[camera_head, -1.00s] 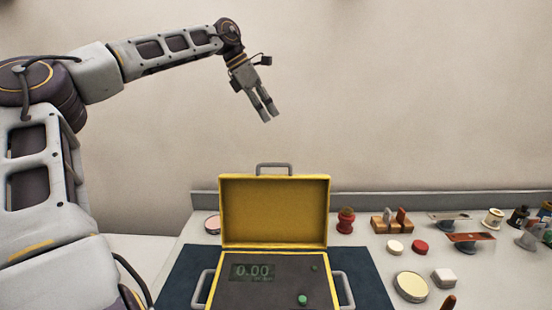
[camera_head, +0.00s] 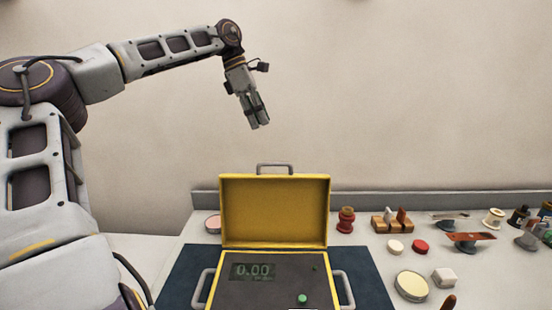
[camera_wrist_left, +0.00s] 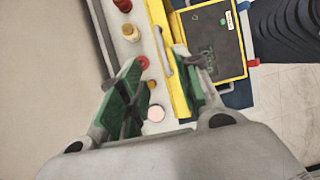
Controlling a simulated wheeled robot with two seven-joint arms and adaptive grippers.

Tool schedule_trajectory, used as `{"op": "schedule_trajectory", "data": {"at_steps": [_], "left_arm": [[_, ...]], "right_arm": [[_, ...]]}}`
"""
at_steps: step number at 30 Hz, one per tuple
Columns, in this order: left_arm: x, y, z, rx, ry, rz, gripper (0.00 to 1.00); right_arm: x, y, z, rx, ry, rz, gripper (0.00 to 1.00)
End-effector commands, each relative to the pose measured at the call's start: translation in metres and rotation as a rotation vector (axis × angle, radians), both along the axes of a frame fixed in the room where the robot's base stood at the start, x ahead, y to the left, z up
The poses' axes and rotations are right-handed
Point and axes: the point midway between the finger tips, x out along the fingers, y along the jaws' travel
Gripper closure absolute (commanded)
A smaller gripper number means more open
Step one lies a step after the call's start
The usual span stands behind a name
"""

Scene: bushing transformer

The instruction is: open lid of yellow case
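The yellow case (camera_head: 214,290) sits on the dark blue mat with its lid (camera_head: 274,210) standing up, open. A grey handle (camera_head: 275,167) is on the lid's top edge. The dark panel inside shows a green 0.00 display (camera_head: 252,271) and a green button (camera_head: 302,298). My left gripper (camera_head: 259,126) is empty, above and behind the lid, pointing down and apart from it. In the left wrist view its fingers (camera_wrist_left: 158,60) are spread, with the yellow lid (camera_wrist_left: 176,88) seen edge-on beyond them. My right gripper is not in view.
Grey side handles (camera_head: 344,288) flank the case on the mat (camera_head: 370,280). Right of it on the table are a red spool (camera_head: 346,221), a wooden block (camera_head: 391,222), discs (camera_head: 411,286) and other small parts. A pale pink disc (camera_head: 212,224) lies behind left.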

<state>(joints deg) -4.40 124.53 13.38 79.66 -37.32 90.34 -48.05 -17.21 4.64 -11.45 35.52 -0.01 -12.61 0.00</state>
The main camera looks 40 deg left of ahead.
Motion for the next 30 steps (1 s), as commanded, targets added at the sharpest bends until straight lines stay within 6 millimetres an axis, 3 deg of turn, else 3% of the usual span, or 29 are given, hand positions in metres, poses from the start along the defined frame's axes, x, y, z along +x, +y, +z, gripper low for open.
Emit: {"op": "schedule_trajectory", "data": {"at_steps": [8,30], "left_arm": [[0.004,-0.009,-0.023,-0.002,0.002,-0.002,0.66],[0.024,-0.039,-0.11,-0.002,0.002,-0.001,0.66]], "right_arm": [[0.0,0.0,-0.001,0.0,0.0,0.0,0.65],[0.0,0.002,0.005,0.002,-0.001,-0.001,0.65]]}}
